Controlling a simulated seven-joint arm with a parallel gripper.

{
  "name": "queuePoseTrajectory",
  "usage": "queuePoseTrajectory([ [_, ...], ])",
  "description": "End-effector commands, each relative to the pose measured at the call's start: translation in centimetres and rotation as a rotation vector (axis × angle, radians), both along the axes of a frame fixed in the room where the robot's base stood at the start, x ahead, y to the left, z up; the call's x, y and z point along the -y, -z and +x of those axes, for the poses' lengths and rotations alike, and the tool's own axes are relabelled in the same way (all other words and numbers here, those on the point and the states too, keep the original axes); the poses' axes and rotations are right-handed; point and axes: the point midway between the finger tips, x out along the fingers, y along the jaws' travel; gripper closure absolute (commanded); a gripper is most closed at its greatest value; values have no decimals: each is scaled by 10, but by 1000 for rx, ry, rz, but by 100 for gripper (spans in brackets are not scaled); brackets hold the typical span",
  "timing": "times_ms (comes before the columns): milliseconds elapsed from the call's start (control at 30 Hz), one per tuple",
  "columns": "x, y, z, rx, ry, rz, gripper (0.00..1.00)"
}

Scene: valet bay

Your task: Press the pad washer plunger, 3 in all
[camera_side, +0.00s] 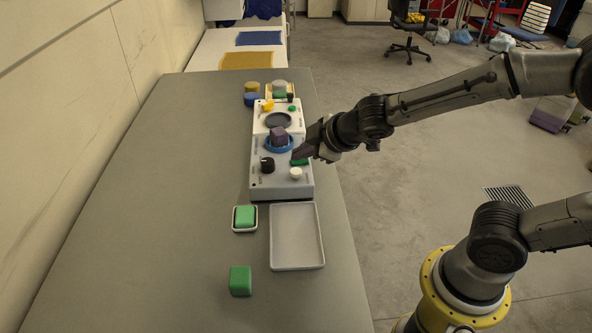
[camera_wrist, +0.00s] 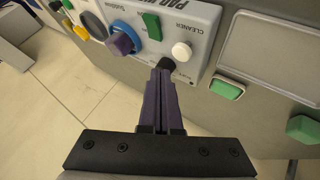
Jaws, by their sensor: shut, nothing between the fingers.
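The pad washer (camera_side: 258,184) is a grey box on the table, its lettering partly readable in the wrist view (camera_wrist: 196,14). A blue round part with a purple block (camera_side: 278,133) on top looks like the plunger; it also shows in the wrist view (camera_wrist: 121,43). A black knob (camera_side: 267,165), a white knob (camera_side: 296,174) and a green block (camera_side: 299,162) are on the near half. My gripper (camera_side: 295,153) is shut and empty, low over the green block's side, right of and nearer than the purple block. Contact cannot be told. In the wrist view its fingertips (camera_wrist: 163,69) overlap the black knob.
An empty grey tray (camera_side: 297,267) lies in front of the washer. A green block sits in a small white dish (camera_side: 235,229), and another green block (camera_side: 240,281) stands nearer. A white unit (camera_side: 258,122) with a dark disc stands behind. The table's left side (camera_side: 170,170) is clear.

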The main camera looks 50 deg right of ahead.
Motion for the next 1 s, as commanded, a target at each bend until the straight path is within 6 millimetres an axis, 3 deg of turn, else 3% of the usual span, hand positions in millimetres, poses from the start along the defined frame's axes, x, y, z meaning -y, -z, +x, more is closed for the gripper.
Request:
queuePoseTrajectory([
  [300, 0, 15, 0, 0, 0, 0, 100],
  [1000, 0, 15, 0, -1, 1, 0, 100],
])
